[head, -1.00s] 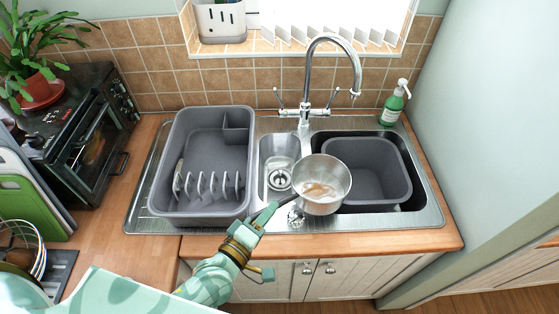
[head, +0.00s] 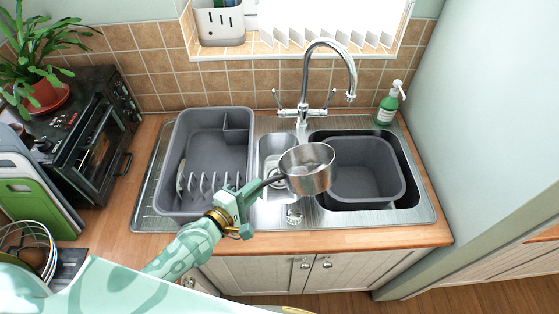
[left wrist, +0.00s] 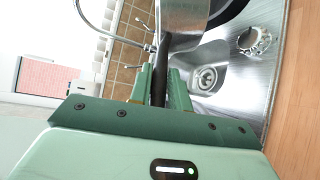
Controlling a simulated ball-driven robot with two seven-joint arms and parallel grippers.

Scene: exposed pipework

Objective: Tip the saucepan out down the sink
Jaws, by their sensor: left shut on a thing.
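The steel saucepan (head: 307,180) hangs in the air over the divide between the small sink bowl (head: 268,150) and the large one. It is tilted, with its near outer wall showing and its mouth turned towards the back. Little of its inside shows, so I cannot tell what is left in it. My left gripper (head: 250,200) is shut on its dark handle (head: 272,181). The left wrist view shows the handle (left wrist: 159,85) between the fingers and the pan (left wrist: 183,22) beyond. The drain (left wrist: 206,78) of the small bowl shows there. My right gripper is out of view.
A grey basin (head: 365,192) sits in the large sink bowl. A grey dish rack (head: 190,205) stands on the drainer at the left. The tall tap (head: 304,90) rises behind the pan. A green soap bottle (head: 387,108) stands at the back right.

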